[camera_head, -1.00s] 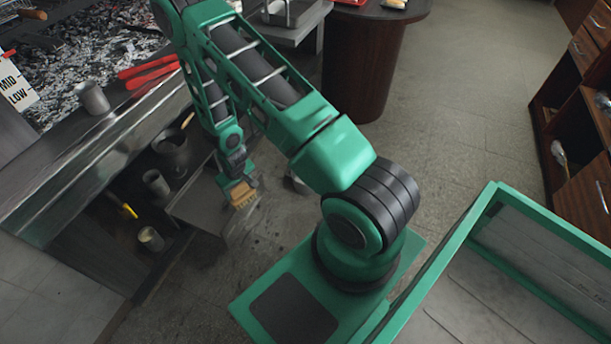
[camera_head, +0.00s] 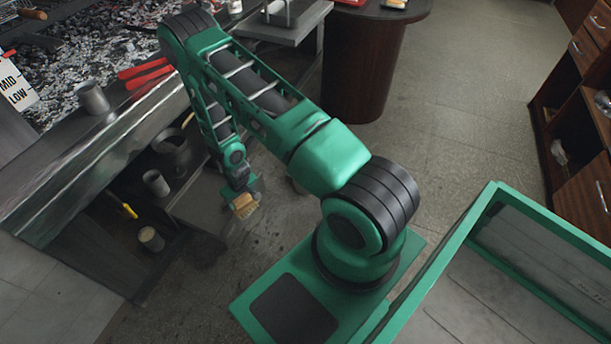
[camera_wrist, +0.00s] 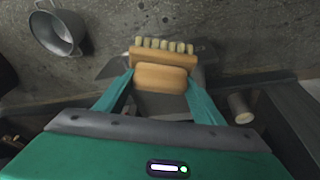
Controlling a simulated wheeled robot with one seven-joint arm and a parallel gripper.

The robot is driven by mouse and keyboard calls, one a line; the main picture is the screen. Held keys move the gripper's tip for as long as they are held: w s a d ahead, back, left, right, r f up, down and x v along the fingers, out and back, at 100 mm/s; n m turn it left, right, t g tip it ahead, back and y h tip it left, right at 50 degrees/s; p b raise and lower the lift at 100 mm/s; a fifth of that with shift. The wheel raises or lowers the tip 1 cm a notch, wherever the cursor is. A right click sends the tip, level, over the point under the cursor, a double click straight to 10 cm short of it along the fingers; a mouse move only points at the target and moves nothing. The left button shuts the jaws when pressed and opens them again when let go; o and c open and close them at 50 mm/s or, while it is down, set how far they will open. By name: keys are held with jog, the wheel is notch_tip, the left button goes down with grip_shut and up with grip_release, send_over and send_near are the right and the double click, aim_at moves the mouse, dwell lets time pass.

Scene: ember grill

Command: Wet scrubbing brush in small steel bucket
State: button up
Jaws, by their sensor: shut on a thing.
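The scrubbing brush (camera_head: 245,208) has a wooden body and pale bristles. My gripper (camera_head: 239,192) is shut on it and holds it beside the low grey shelf. In the wrist view the brush (camera_wrist: 160,77) sits between the teal fingers of my gripper (camera_wrist: 160,82), bristles toward the top of the picture. The small steel bucket (camera_wrist: 57,34) stands on the floor at the upper left of the wrist view, with a thin handle, apart from the brush. Its inside is too dim to tell whether it holds water. In the head view my arm mostly hides it.
A dark pot (camera_head: 172,152) and several cups, such as a grey cup (camera_head: 156,183), stand under the grill counter at the left. Red-handled tools (camera_head: 146,72) lie by the coals. A round dark wood table (camera_head: 362,65) stands at the back. Floor (camera_head: 455,140) at the right is clear.

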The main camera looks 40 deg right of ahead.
aim_at(247, 217)
jog(key=shift+f, duration=9.35)
jog(key=shift+c, duration=0.7)
jog(key=shift+r, duration=2.05)
